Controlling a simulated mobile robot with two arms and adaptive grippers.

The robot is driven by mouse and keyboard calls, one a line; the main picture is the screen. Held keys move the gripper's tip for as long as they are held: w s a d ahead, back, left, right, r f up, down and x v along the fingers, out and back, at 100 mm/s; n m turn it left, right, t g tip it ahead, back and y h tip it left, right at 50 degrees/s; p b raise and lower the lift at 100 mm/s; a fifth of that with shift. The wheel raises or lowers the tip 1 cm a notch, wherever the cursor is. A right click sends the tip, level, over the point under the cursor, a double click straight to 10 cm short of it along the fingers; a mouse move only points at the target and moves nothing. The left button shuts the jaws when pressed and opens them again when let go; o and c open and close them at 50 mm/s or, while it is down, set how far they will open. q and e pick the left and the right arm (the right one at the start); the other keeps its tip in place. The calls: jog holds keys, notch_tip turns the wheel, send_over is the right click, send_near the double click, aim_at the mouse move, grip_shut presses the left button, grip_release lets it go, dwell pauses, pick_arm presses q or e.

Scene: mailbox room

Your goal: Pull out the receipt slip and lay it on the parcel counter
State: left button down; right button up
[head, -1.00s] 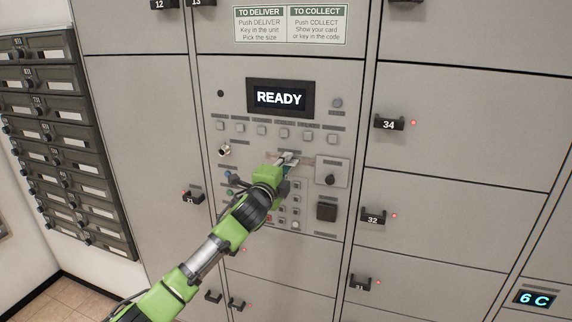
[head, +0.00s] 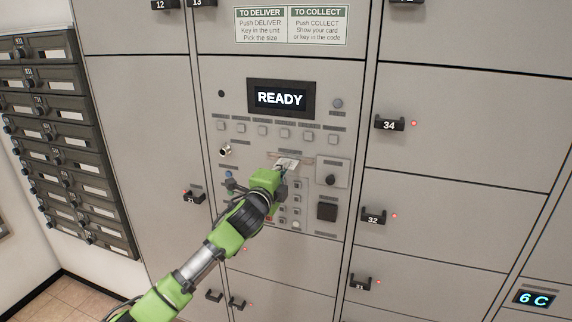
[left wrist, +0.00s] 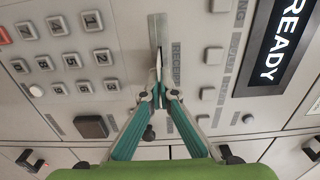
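The receipt slip (head: 291,162) is a small pale strip at the slot below the READY display on the locker panel. My left gripper (head: 283,169) is at the slip, its fingers closed together on the slip's near end. In the left wrist view the two teal-sided fingers (left wrist: 157,82) meet in front of the receipt slot (left wrist: 157,22), beside the "RECEIPT" lettering. The slip is edge-on there and hard to separate from the fingertips. I cannot tell whether its far end is still inside the slot. The parcel counter and my right gripper are not in view.
Around the slot are a row of square buttons (head: 277,132), a keypad (left wrist: 64,60), a round knob (head: 330,180) and a dark square reader (head: 327,211). Locker handles (head: 389,123) stick out on the right. Dark mailboxes (head: 68,140) line the left wall.

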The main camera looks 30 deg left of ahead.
pick_arm(q)
jog(key=p+v, duration=0.1)
jog(key=v, duration=0.6)
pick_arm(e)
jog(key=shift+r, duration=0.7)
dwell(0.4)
pick_arm(q)
jog(key=s+d+f+m+h+b, duration=0.1)
jog(key=s+d+f+b, duration=0.15)
jog(key=d+f, duration=0.3)
jog(key=s+d+f+h+b, duration=0.1)
jog(key=s+d+f, duration=0.3)
jog(key=d+f, duration=0.15)
pick_arm(e)
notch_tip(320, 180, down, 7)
jog(key=b, duration=0.3)
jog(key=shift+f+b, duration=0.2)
jog(key=shift+b, duration=0.1)
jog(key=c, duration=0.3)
pick_arm(q)
jog(key=s+d+f+m+h, duration=0.1)
jog(key=s+d+f, duration=0.3)
jog(key=s+d, duration=0.8)
jog(key=shift+s+m+h, duration=0.3)
jog(key=shift+s+h, duration=0.2)
jog(key=shift+s, duration=0.05)
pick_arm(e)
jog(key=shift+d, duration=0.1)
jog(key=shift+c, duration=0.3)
